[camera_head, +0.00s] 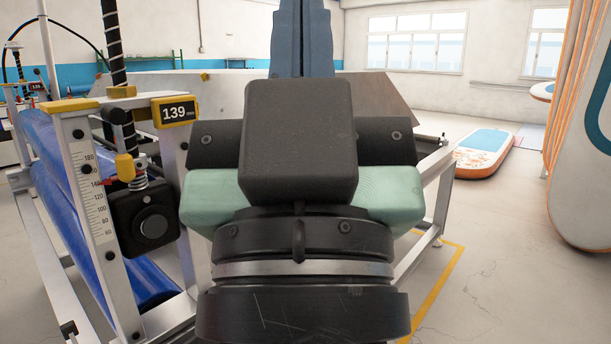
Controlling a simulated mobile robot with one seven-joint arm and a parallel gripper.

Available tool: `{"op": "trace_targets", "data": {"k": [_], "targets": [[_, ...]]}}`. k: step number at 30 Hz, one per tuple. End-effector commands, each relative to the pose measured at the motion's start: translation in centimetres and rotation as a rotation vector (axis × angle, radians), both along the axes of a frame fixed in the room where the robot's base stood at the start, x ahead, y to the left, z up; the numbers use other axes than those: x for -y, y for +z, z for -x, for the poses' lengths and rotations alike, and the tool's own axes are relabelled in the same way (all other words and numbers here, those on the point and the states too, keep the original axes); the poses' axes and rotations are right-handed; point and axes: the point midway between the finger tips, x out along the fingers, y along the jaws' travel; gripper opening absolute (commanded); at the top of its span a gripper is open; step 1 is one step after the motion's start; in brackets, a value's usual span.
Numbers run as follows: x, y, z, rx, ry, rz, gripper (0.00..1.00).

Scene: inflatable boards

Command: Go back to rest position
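My gripper (303,38) fills the middle of the view, seen from behind. Its black housing and round black wrist with a silver band stand close to the camera, with pale green parts out to both sides. Two blue-grey stepped fingers point up and away, side by side with a thin seam and no visible gap. Their tips are cut off by the top edge, and nothing shows between them. My arm hides much of the machine behind it.
At left, a machine frame (96,180) with blue rollers (75,205) and a 139 display (176,112) stands close to my gripper. A bench (390,97) lies behind. Orange-edged boards (585,165) stand at right; one board (487,150) lies on the floor. Floor at right front is clear.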

Motion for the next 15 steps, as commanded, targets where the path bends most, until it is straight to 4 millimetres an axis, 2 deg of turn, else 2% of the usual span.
{"op": "trace_targets", "data": {"k": [1, 3, 12, 15], "targets": [[0.4, 2.7, 0.5, 0.02, 0.01, -0.032, 0.0], [0.3, 5.4, 0.3, 0.014, 0.009, -0.026, 0.0], [0.2, 14.5, 0.2, 0.01, 0.011, -0.022, 0.0], [0.2, 16.9, 0.2, 0.01, 0.011, -0.022, 0.0]]}}
